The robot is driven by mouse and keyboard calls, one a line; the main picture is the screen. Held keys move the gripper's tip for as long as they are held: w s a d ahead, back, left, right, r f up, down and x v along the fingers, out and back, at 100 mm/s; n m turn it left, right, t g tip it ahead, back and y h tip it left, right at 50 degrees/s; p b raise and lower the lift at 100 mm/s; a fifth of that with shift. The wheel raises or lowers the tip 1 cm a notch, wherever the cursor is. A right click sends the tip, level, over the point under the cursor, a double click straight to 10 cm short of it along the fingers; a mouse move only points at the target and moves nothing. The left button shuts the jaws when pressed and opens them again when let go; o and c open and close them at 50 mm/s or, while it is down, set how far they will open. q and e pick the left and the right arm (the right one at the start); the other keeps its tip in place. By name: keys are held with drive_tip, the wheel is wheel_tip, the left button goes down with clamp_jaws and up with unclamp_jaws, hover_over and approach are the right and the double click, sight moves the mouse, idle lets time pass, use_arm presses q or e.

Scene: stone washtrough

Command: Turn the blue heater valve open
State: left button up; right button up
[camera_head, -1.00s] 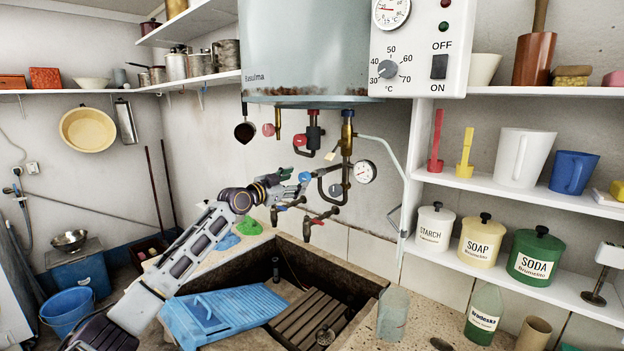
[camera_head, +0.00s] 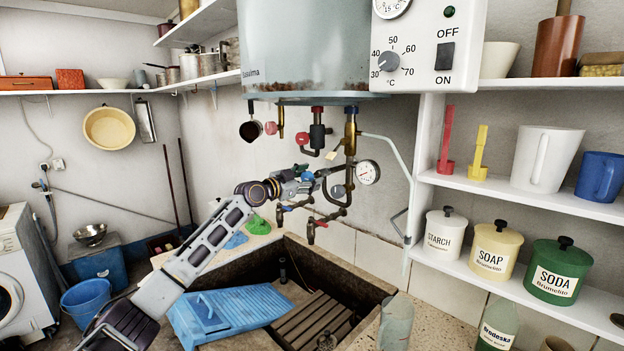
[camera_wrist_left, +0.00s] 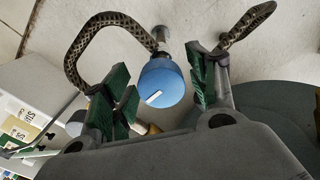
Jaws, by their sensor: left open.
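The blue heater valve (camera_wrist_left: 162,84) is a round blue knob with a white line on its face. In the left wrist view it sits between the two green-padded fingers of my left gripper (camera_wrist_left: 160,98), which is open. I see a gap on the right side of the knob; I cannot tell whether the left finger touches it. In the head view the blue knob (camera_head: 307,176) shows small at the pipework below the heater (camera_head: 310,45), just right of my left gripper (camera_head: 296,176). My right gripper is out of view.
A pressure gauge (camera_head: 368,172) and dark pipes are close on the right of the valve. Red-handled (camera_head: 302,139) and other valves hang above. Taps (camera_head: 315,224) stick out below, over the stone trough (camera_head: 365,290).

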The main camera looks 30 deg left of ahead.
use_arm(q)
drive_tip(key=shift+a, duration=0.15)
drive_tip(key=shift+c, duration=1)
drive_tip(key=c, duration=0.7)
drive_tip(key=shift+c, duration=0.7)
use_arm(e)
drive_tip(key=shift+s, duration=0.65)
